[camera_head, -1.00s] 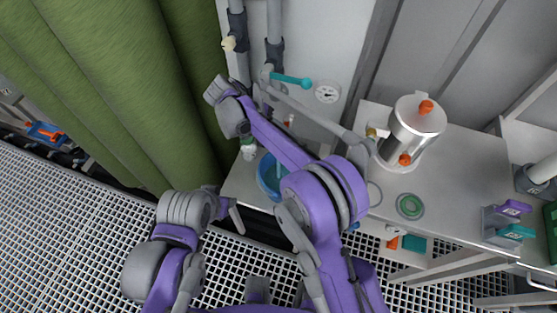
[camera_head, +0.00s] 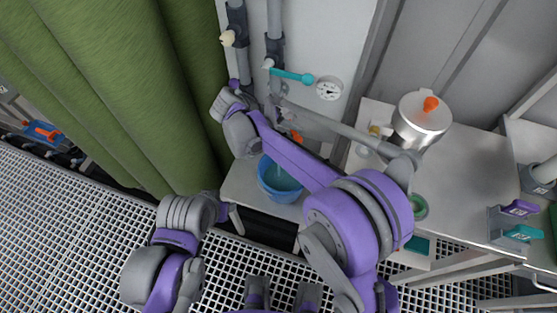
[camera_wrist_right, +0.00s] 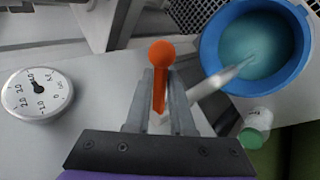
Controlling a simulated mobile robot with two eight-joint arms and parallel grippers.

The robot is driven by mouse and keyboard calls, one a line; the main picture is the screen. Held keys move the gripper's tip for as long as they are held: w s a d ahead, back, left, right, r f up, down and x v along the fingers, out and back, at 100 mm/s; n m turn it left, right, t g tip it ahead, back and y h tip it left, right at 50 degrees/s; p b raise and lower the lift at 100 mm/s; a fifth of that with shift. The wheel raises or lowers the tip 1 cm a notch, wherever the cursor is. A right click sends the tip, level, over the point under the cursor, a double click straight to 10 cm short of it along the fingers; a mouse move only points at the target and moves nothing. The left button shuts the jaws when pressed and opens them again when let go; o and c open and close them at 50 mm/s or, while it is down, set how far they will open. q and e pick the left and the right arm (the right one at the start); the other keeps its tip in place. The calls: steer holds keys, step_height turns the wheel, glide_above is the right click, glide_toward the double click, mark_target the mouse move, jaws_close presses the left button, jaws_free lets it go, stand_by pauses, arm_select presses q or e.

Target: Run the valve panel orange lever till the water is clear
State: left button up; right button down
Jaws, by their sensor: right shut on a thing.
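The orange lever (camera_wrist_right: 160,75) with its ball end stands between the fingers of my right gripper (camera_wrist_right: 163,98) in the wrist view; the gripper is shut on it. In the head view my right gripper (camera_head: 284,116) is at the pipes, with a bit of orange (camera_head: 297,137) beside it. A pale stream (camera_wrist_right: 230,74) runs from a spout into the blue bucket (camera_wrist_right: 210,62). The water (camera_wrist_right: 255,45) in it is tinted teal. The bucket also shows in the head view (camera_head: 266,188). My left gripper (camera_head: 233,216) hangs low over the grating; its fingers are unclear.
A teal lever (camera_head: 292,76) and a gauge (camera_head: 329,88) are above the right gripper. A steel vessel (camera_head: 421,118) stands on the bench at right. A green-capped bottle (camera_wrist_right: 256,128) is beside the bucket. A green curtain (camera_head: 110,80) hangs at left.

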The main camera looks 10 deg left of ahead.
steer(key=w+d+n+t+y, duration=0.1)
steer(key=n+y, duration=0.1)
steer(key=n, duration=0.2)
steer(key=w+d+n+t+y+b, duration=0.1)
steer(key=n+t+y, duration=0.1)
steer(key=n, duration=0.1)
steer(key=w+d+n+t+y+b, duration=0.1)
steer(key=n+t+y, duration=0.1)
steer(key=n+y, duration=0.1)
steer(key=shift+w+d+n, duration=0.25)
steer(key=shift+w+n, duration=0.05)
steer(key=shift+n, duration=0.5)
steer(key=c, duration=0.8)
jaws_free()
steer(key=shift+w+f, duration=0.1)
